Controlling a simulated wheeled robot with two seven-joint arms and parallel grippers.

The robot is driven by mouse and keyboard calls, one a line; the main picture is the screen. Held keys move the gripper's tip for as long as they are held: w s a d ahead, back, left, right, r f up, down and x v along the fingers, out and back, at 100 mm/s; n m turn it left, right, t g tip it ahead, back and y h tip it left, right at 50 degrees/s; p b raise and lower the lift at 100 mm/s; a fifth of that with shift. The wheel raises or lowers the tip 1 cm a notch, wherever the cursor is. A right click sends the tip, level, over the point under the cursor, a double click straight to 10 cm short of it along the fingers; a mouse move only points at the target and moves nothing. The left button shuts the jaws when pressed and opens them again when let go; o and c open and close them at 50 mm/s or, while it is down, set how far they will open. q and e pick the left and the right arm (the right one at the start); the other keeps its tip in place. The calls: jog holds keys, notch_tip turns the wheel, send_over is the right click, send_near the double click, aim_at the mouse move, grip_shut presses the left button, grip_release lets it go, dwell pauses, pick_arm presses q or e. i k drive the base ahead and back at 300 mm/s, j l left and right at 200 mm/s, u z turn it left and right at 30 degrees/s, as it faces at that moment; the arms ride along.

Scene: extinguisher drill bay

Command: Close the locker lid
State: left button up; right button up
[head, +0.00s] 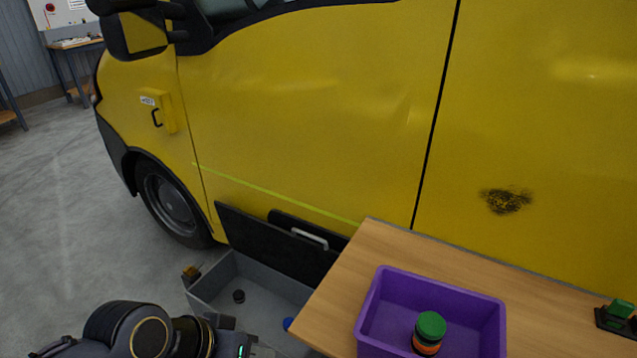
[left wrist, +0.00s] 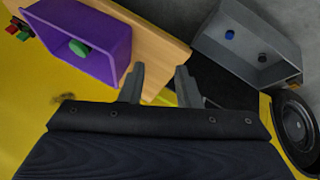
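The locker is a grey open-topped box (head: 262,303) beside the yellow van, and it also shows in the left wrist view (left wrist: 244,45). Its black lid (head: 262,243) stands open, raised along the van side. A pale handle (head: 310,238) shows near the lid. In the left wrist view the dark lid (left wrist: 212,92) is partly hidden by a finger. My left gripper (left wrist: 159,67) is open and empty, its fingers apart in front of the table edge and lid. In the head view my left arm is at the bottom left. My right gripper is not in view.
A dark puck (head: 239,296) and a blue item (head: 287,323) lie in the locker. A wooden table (head: 345,275) overlaps its right side and carries a purple bin (head: 480,305) with a green-topped jar (head: 431,325). The van (head: 300,120) stands behind. Floor at left is clear.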

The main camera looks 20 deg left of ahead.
aim_at(305, 261)
jog(key=i+j+z, duration=0.25)
jog(key=j+z, duration=0.2)
jog(key=j, duration=1.25)
jog(key=j+z, duration=0.45)
jog(key=j, duration=1.25)
jog(key=k, duration=0.05)
